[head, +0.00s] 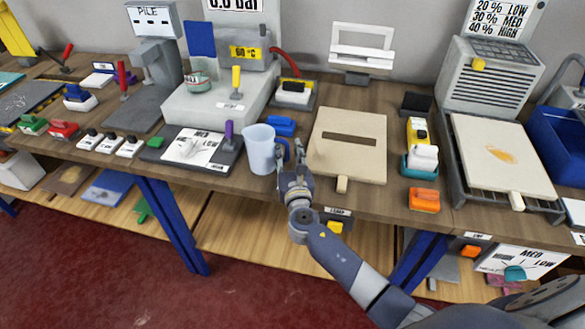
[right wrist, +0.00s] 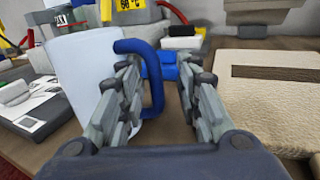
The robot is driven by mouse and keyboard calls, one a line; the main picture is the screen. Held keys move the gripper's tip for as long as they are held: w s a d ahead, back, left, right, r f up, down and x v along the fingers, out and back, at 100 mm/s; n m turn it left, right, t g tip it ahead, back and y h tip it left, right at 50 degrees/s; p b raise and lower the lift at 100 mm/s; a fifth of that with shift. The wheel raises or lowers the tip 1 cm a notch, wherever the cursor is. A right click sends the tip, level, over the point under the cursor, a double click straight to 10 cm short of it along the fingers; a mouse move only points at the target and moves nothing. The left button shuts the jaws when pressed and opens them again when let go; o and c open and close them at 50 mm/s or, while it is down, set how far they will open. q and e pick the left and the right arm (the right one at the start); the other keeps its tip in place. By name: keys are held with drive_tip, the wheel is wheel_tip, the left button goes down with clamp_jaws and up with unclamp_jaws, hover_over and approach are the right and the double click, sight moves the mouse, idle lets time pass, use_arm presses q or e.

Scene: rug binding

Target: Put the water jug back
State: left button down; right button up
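The water jug (head: 260,149) is a pale blue-white jug with a blue handle, standing upright on the wooden bench near the front edge. In the right wrist view the jug (right wrist: 85,75) fills the left side, and its blue handle (right wrist: 156,85) reaches in between my fingers. My right gripper (head: 291,160) is just right of the jug, at the handle. In the right wrist view the right gripper (right wrist: 160,95) is open, with a finger on each side of the handle and a gap to the right finger. My left gripper is not in view.
A cream board (head: 365,128) with a dark slot lies right of the jug. A plate with a purple handle (head: 228,136) is close on the left. A blue block (head: 281,126) sits behind the jug. A grey press with a temperature display (head: 245,53) stands further back.

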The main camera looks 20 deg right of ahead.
drive_tip(key=v, duration=1.1)
drive_tip(key=shift+b, duration=0.45)
